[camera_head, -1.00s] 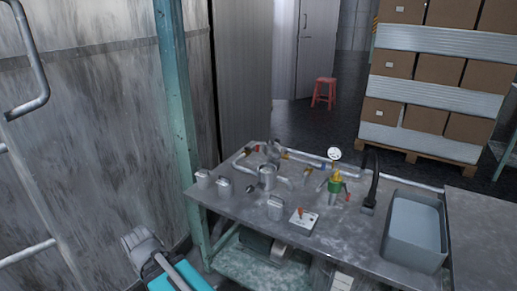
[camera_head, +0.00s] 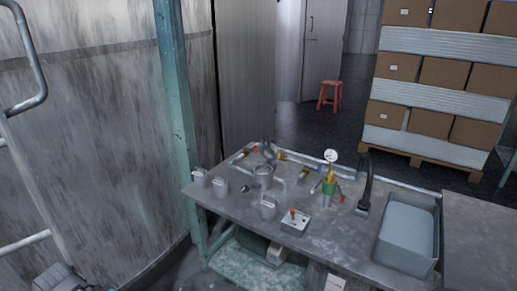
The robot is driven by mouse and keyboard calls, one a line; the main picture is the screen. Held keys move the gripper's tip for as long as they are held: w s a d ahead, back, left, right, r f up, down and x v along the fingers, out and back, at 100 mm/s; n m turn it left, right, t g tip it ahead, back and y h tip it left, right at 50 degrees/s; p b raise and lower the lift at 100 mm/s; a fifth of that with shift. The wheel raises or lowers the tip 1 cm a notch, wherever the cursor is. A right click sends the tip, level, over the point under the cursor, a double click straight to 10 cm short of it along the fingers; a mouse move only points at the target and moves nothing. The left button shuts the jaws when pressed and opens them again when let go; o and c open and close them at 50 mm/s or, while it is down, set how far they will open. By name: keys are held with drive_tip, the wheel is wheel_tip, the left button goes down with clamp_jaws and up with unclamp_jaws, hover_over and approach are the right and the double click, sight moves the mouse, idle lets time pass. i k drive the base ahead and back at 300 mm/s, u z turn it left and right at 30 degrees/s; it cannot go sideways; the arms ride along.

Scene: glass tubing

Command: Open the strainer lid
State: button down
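A grey metal workbench (camera_head: 345,240) carries pipe fittings and several grey canisters. A round grey vessel (camera_head: 263,180) with a lighter top stands among the pipes at the back left of the bench. It may be the strainer, but it is too small here to tell, and I cannot make out whether its lid is open or shut. A grey part of my arm shows at the bottom left edge, well away from the bench. My gripper does not show in this view.
Canisters (camera_head: 268,208) stand at the bench front, beside a small switch box (camera_head: 295,222). A teal post (camera_head: 176,110) rises at the left.

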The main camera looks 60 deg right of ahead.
sight(269, 150)
drive_tip(key=u, duration=0.05)
drive_tip(key=k, duration=1.5)
drive_tip(key=z, duration=0.95)
drive_tip(key=i, duration=0.95)
drive_tip(key=z, duration=0.05)
